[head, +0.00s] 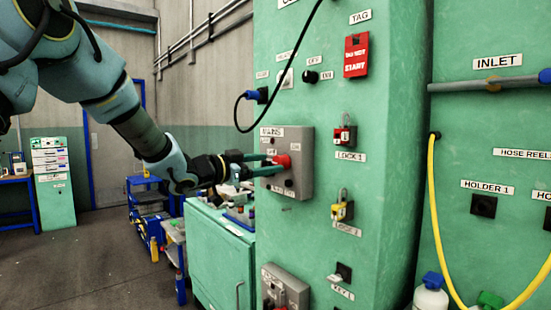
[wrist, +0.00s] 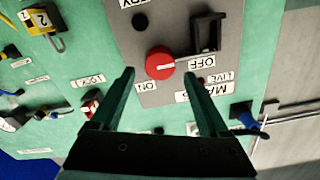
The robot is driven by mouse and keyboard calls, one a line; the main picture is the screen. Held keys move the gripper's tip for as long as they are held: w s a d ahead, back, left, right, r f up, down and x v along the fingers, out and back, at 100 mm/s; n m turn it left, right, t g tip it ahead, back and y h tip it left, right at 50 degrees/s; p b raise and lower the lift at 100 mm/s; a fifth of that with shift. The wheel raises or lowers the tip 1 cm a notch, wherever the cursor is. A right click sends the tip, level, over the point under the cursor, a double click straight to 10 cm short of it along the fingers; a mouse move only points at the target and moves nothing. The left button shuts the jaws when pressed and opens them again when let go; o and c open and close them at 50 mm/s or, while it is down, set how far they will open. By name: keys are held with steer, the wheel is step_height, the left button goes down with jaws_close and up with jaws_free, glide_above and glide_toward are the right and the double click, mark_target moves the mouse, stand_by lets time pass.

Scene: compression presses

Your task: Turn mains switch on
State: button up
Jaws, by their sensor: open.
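The mains switch box (head: 305,148) is a grey panel on the green cabinet, labelled MAINS. Its round red knob (head: 284,161) also shows in the wrist view (wrist: 159,62), where the picture is upside down, with OFF and ON labels beside it. My gripper (head: 258,164) is at the box's left side in the head view. In the wrist view its two green fingers (wrist: 160,100) are open and spread, with the knob just beyond the gap between their tips. The knob looks ungripped. Its exact pointer setting is hard to read.
Red padlock LOCK 1 (head: 344,135) and yellow padlock LOCK 2 (head: 341,209) hang right of the box. A red DO NOT START tag (head: 356,55) is above. A black cable (head: 290,62) loops to a blue plug. A green cabinet (head: 218,255) stands below my gripper.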

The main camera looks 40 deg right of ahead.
mark_target(277, 162)
steer(key=shift+s+d+p, duration=0.1)
steer(key=shift+d+p, duration=0.3)
steer(key=shift+d, duration=1.5)
steer(key=shift+c, duration=0.4)
jaws_close()
